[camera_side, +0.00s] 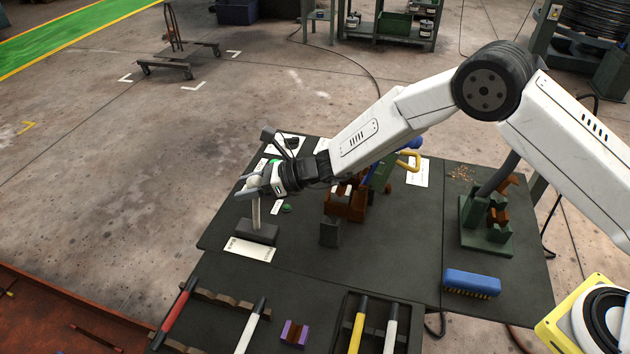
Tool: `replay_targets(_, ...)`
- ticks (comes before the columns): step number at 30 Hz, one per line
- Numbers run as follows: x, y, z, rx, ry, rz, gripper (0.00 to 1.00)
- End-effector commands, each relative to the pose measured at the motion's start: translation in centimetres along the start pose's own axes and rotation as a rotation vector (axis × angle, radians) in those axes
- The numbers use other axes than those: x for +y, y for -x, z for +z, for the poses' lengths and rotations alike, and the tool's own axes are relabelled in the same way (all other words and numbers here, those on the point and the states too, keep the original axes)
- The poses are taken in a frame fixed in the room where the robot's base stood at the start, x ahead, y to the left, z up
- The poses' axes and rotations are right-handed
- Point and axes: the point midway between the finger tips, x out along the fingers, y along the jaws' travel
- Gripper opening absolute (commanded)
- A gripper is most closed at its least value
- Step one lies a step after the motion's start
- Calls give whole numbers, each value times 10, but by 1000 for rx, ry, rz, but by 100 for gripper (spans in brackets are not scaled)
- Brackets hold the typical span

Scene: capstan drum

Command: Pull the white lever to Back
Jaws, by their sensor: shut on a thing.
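The white lever (256,213) stands nearly upright in a dark base block (257,232) on the left part of the dark table. A pale label plate (250,248) lies in front of the base; its writing is too small to read. My gripper (257,187) reaches in from the right and is shut on the lever's top end. The fingers partly hide that end. I cannot read which marked position the lever is in.
A brown and blue mechanism (346,204) with a yellow handle (409,160) stands under my forearm. A green fixture (487,238) and blue brush (472,283) are at right. Red-handled (179,306) and other bars lie in front, near a purple block (294,333).

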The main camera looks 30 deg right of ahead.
Motion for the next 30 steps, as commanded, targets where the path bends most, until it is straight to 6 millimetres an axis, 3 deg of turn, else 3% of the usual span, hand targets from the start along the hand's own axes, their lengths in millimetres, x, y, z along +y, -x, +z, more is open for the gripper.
replay_targets(30,-14,-46,8,294,-81,5,0)
